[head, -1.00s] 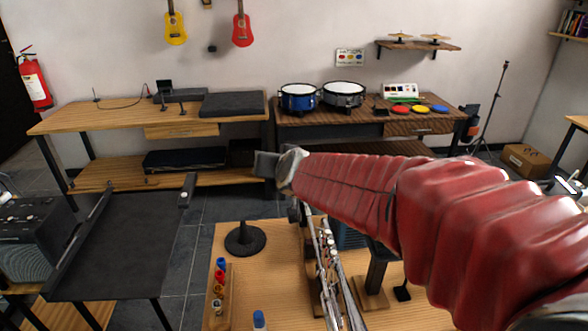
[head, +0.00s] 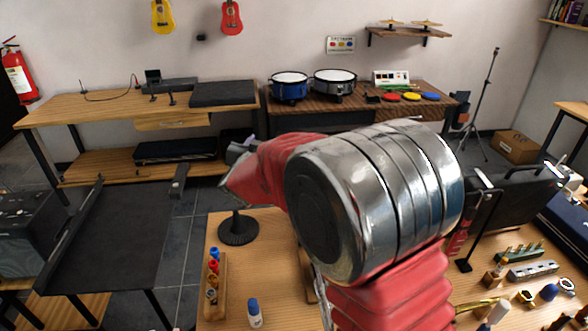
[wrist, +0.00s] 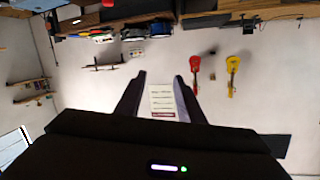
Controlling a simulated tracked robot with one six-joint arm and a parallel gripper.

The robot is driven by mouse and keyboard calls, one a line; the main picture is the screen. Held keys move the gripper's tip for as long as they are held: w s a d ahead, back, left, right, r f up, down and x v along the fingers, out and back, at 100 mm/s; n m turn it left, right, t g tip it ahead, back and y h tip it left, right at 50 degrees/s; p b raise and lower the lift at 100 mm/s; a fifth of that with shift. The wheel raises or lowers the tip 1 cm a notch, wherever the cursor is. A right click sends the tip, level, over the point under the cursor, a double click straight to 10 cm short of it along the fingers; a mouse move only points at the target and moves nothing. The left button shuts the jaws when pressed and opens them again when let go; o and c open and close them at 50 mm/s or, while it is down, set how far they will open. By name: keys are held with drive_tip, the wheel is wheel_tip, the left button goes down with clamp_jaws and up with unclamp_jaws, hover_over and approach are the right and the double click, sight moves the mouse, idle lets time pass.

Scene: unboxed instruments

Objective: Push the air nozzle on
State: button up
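I cannot make out an air nozzle with certainty in either view. A wooden rack (head: 222,290) on the near bench holds a row of small red, blue and brass-coloured pieces, too small to identify. My gripper (head: 238,158) is raised above the bench, beyond and above a round black stand (head: 238,229).
A white bottle with a blue cap (head: 254,312) stands beside the rack. A black-topped table (head: 110,240) lies left, across a floor gap. Tools and small parts crowd the bench's right side. Drums (head: 290,87) stand on a back table.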

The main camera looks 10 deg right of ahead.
wheel_tip(320, 180, down, 15)
drive_tip(key=s+m+g+h, duration=0.1)
drive_tip(key=m+h, duration=0.3)
drive_tip(key=h, duration=0.5)
drive_tip(key=shift+s+d+g+h, duration=0.4)
drive_tip(key=shift+d+g, duration=0.05)
drive_tip(key=shift+g, duration=0.45)
drive_tip(key=shift+w+d, duration=0.1)
drive_tip(key=x, duration=1.3)
drive_tip(key=shift+w+d, duration=0.2)
drive_tip(key=shift+c, duration=0.3)
clamp_jaws()
